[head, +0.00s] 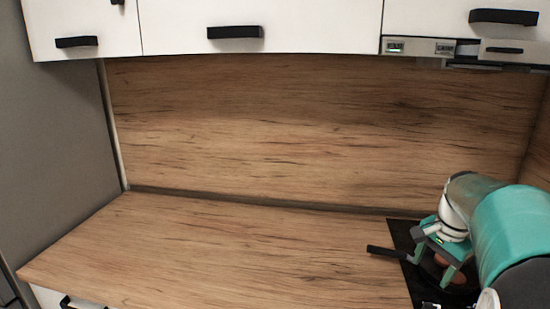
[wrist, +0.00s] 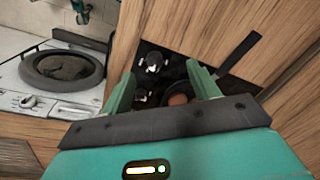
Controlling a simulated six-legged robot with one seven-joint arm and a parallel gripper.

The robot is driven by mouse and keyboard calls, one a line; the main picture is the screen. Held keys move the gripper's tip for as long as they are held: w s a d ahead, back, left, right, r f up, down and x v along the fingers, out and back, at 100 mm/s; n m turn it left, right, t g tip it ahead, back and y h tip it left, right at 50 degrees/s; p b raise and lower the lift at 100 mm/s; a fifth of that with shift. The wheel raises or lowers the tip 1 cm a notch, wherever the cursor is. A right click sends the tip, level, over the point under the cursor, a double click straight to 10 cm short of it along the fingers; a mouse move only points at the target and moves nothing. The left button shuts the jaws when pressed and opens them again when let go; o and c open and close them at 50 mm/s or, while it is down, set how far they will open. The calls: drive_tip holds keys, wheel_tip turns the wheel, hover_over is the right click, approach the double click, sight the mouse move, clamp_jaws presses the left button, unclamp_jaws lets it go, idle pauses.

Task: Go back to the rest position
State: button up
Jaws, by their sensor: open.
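My gripper (head: 447,268) is at the right of the head view, above the black hob (head: 403,234) and pointing down at it. Its two green fingers are spread apart in the wrist view (wrist: 162,88), with nothing held between them. A pan with a dark handle (head: 385,253) sits on the hob below the gripper. The handle also shows in the wrist view (wrist: 240,53). A reddish-brown round item (wrist: 178,99) shows between the fingers, apparently in the pan. My gripper and arm hide much of the pan and hob.
The wooden counter (head: 230,250) left of the hob is bare. A wooden splashback (head: 300,135) rises behind it. White wall cabinets (head: 270,22) with black handles hang above. A grey wall (head: 55,140) stands at left. A front-loading washer (wrist: 62,70) shows in the wrist view.

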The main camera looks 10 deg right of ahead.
drive_tip(key=s+a+n+t, duration=0.2)
drive_tip(key=s+a+n, duration=0.5)
drive_tip(key=a, duration=0.5)
drive_tip(key=s+a+n+t, duration=0.2)
drive_tip(key=s+a+n, duration=0.5)
drive_tip(key=a, duration=0.6)
drive_tip(key=shift+s+a+r, duration=0.15)
drive_tip(key=shift+s+r, duration=0.2)
drive_tip(key=shift+s, duration=0.3)
